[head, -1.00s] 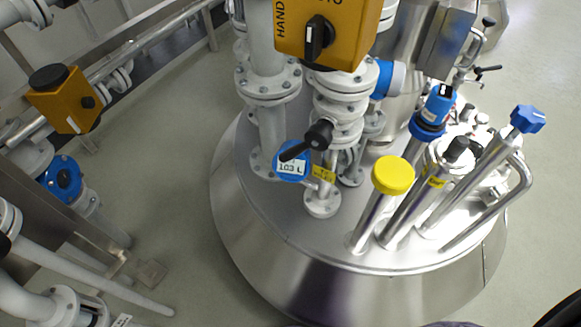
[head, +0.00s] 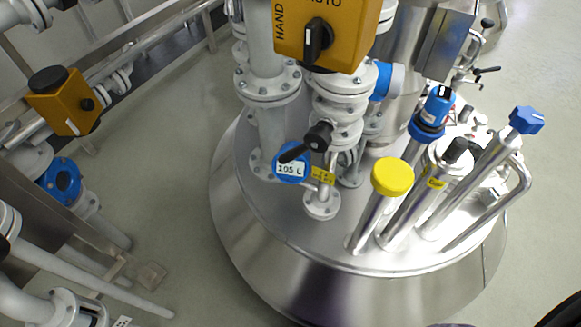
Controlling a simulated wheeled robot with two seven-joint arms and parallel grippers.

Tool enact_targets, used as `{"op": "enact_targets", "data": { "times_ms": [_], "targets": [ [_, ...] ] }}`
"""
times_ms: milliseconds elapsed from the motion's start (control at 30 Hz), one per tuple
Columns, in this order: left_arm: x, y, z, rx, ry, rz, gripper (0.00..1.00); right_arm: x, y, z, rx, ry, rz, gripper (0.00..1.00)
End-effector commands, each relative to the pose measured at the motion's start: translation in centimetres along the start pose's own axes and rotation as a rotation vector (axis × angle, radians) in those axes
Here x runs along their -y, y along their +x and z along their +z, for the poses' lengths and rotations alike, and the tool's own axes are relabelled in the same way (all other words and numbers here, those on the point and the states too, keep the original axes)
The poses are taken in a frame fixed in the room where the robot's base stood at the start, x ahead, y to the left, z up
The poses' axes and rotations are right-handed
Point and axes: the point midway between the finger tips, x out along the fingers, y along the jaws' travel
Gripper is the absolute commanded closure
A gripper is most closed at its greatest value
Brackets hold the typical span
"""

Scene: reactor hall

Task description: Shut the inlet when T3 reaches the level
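A steel tank (head: 300,245) with a domed lid stands in the middle of the head view. A round blue gauge (head: 291,168) on its pipework reads 105 L. A black lever handle (head: 305,146) sits just in front of the gauge, on the white flanged pipe. A yellow box (head: 325,35) at the top carries a black selector knob (head: 318,38) between HAND and AUTO lettering. A yellow tag (head: 322,175) hangs beside the gauge; I cannot read it. I cannot see a T3 label. Neither gripper shows.
Steel tubes with a yellow cap (head: 392,177) and a blue star knob (head: 526,120) rise from the lid's right side. Another yellow box (head: 63,101) and a blue fitting (head: 62,181) sit on pipes at left. Grey floor (head: 170,190) is open between.

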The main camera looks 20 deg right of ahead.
Motion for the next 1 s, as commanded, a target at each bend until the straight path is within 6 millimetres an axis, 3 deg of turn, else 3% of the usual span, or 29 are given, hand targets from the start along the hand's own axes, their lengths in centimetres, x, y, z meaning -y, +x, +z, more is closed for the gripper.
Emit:
{"op": "enact_targets", "data": {
  "times_ms": [600, 1000],
  "targets": [
    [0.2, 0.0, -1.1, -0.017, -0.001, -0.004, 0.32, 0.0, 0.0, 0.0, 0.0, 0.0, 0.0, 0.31],
    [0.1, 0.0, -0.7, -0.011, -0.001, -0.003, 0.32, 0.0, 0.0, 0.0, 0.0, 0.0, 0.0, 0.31]
  ]
}}
